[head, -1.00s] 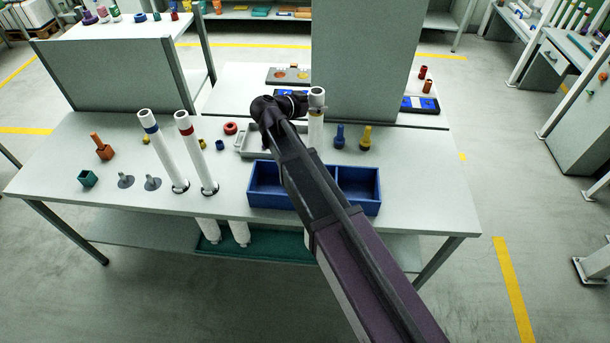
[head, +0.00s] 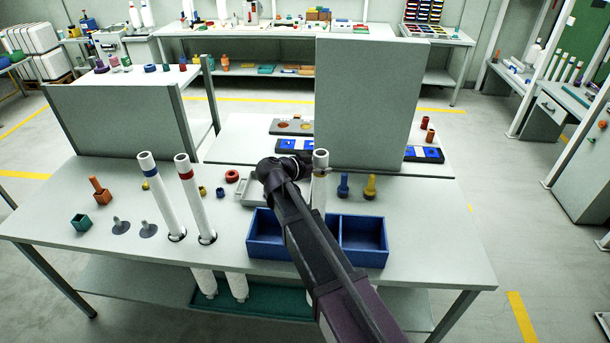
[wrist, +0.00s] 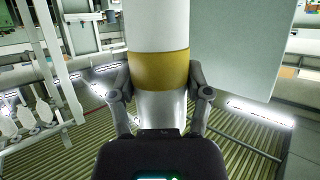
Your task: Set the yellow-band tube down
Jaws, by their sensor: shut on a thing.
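The yellow-band tube (head: 320,160) is white and stands about upright above the workbench (head: 420,235), behind the blue two-part bin (head: 362,254). In the wrist view its yellow band (wrist: 160,70) sits between the fingers, with white above it. My gripper (wrist: 160,88) is shut on the tube around and just below the band. In the head view my arm and the bin hide the tube's lower part, so I cannot tell whether it touches anything. A blue-band tube (head: 158,195) and a red-band tube (head: 195,198) stand leaning in the picture through holes in the bench at left.
A grey upright panel (head: 370,105) stands close behind the tube. A grey tray (head: 250,190) lies to its left, and blue (head: 343,186) and yellow (head: 370,187) pegs stand to its right. Two grey pegged discs (head: 120,227) lie at left. The bench's right end is clear.

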